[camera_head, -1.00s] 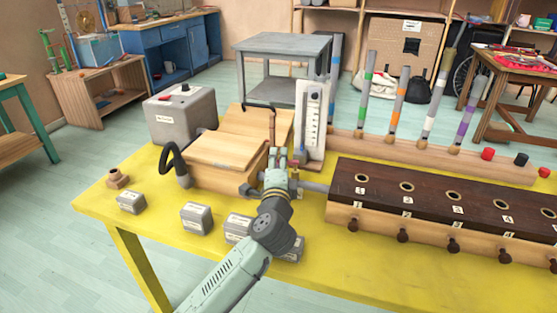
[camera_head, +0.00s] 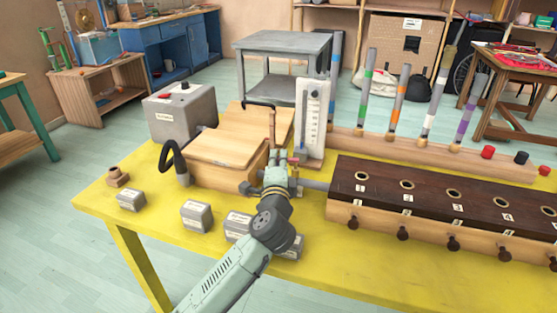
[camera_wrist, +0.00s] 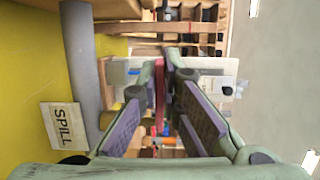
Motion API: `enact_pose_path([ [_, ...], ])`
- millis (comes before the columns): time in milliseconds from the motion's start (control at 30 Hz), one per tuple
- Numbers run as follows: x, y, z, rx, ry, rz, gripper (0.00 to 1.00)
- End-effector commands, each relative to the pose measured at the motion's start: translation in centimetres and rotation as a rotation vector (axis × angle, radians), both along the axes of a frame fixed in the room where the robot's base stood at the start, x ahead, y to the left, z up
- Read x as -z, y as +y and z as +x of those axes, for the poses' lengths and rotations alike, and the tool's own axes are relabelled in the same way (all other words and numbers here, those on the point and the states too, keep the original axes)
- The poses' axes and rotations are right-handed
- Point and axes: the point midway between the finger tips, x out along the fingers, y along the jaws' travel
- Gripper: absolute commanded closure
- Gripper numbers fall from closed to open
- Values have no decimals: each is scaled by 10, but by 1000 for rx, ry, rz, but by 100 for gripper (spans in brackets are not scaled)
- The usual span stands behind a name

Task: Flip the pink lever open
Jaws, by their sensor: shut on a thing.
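The pink lever shows in the wrist view as a narrow upright red-pink strip (camera_wrist: 160,108) between the finger pads of my gripper (camera_wrist: 167,72). The fingers are closed in on it, and their tips hide part of it. In the head view my gripper (camera_head: 281,160) is at the grey pipe (camera_head: 315,185) between the wooden box and the dark slotted block. A small red piece (camera_head: 293,160) shows beside the fingertips there. The lever's base is hidden by my gripper.
A grey pipe with a "SPILL" label (camera_wrist: 62,126) runs close by in the wrist view. A white gauge panel (camera_head: 312,115) stands just behind my gripper. The wooden box (camera_head: 225,155) is left, the dark slotted block (camera_head: 430,190) right. Several grey weights line the front edge.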

Motion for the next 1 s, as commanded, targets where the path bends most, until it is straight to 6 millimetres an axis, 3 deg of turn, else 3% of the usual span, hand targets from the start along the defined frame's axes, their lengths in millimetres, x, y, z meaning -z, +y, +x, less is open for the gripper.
enact_pose_path([
  [500, 2, -2, 12, 271, 0, 4, 100],
  [867, 0, -3, 13, 290, 0, 1, 100],
  [900, 0, -3, 13, 290, -1, 1, 93],
  [1000, 0, -3, 13, 290, -1, 0, 86],
])
